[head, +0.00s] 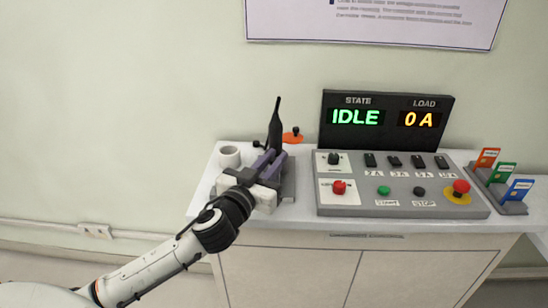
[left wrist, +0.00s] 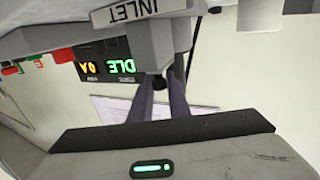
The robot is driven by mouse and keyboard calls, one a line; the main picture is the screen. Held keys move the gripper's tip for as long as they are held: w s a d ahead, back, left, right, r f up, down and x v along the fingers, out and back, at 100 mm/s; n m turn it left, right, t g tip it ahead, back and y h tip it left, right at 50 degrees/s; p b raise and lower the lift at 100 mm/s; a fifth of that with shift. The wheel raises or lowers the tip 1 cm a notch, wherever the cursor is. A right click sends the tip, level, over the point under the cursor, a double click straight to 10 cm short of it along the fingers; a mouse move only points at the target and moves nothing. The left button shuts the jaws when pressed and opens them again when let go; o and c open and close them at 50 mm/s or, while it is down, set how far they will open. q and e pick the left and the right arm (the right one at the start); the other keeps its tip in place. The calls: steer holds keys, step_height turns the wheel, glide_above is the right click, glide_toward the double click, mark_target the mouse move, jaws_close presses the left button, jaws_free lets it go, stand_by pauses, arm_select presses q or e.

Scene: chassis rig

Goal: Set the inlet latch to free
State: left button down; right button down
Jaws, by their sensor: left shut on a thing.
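The inlet unit is a grey block with an INLET label (left wrist: 140,10) in the left wrist view, where it appears upside down. In the head view its grey base (head: 288,186) shows at the left of the counter, partly behind my gripper. My left gripper (head: 267,161) has its purple fingers at this unit. In the left wrist view the fingers (left wrist: 163,80) are close together on a small dark part, seemingly the inlet latch's handle (left wrist: 160,84). A tall black tapered piece (head: 275,126) rises just behind the fingers. The latch's set position is hidden. My right gripper is out of view.
A white cup (head: 229,156) stands left of the gripper. An orange piece with a black knob (head: 293,136) is behind it. The control panel (head: 400,205) stands to the right, under a display (head: 385,118) reading IDLE and 0 A. Coloured cards (head: 503,170) stand far right.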

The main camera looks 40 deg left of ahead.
arm_select(q)
steer(key=shift+s+d, duration=0.45)
steer(key=shift+s, duration=0.2)
steer(key=c, duration=1.7)
jaws_free()
steer(key=shift+o, duration=0.2)
steer(key=shift+s, duration=0.1)
steer(key=s+d+b, duration=0.1)
steer(key=s, duration=0.9)
steer(key=shift+d+b, duration=0.3)
steer(key=shift+s, duration=0.1)
